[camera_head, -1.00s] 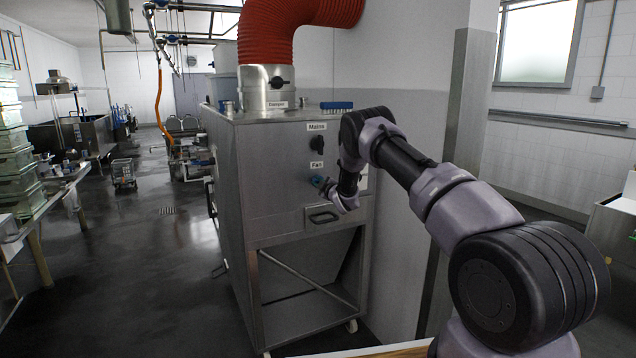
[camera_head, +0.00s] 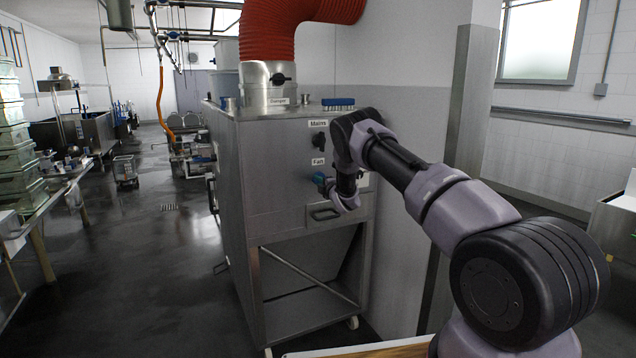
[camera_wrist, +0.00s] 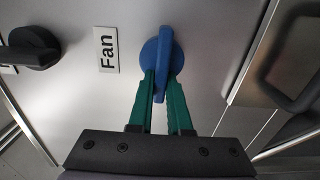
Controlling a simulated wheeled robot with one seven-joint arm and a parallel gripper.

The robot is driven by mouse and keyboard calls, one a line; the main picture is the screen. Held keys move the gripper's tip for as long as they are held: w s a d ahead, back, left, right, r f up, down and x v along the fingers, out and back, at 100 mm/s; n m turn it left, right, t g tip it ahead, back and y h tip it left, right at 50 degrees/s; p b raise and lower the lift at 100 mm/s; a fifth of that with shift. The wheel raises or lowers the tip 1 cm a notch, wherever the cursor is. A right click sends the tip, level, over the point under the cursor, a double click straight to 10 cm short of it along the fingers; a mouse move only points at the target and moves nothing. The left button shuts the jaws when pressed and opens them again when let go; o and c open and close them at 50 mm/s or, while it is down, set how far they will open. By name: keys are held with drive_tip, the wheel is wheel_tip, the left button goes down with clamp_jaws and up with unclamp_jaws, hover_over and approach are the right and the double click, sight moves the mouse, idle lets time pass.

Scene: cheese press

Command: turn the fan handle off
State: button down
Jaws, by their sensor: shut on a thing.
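The fan handle (camera_wrist: 163,52) is a blue rotary knob with a long grip bar on a round base, beside the label "Fan" in the wrist view. My gripper (camera_wrist: 160,85) has green fingers, one on each side of the bar's lower end, and is shut on it. In the wrist view the bar lies nearly along the direction of my fingers. In the head view the blue knob (camera_head: 319,178) shows just below the "Fan" label on the steel cabinet (camera_head: 270,170), partly hidden by my gripper (camera_head: 328,186).
A black "Mains" knob (camera_head: 319,140) sits above the fan handle; it also shows at left in the wrist view (camera_wrist: 35,48). A drawer with a handle (camera_head: 324,213) is just below. A red duct (camera_head: 285,30) rises from the cabinet top.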

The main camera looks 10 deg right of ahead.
drive_tip(key=shift+f, duration=0.1)
drive_tip(key=c, duration=0.9)
unclamp_jaws()
drive_tip(key=shift+o, duration=0.2)
drive_tip(key=shift+s, duration=0.1)
drive_tip(key=v, duration=1)
drive_tip(key=shift+s, duration=0.35)
drive_tip(key=shift+d, duration=0.1)
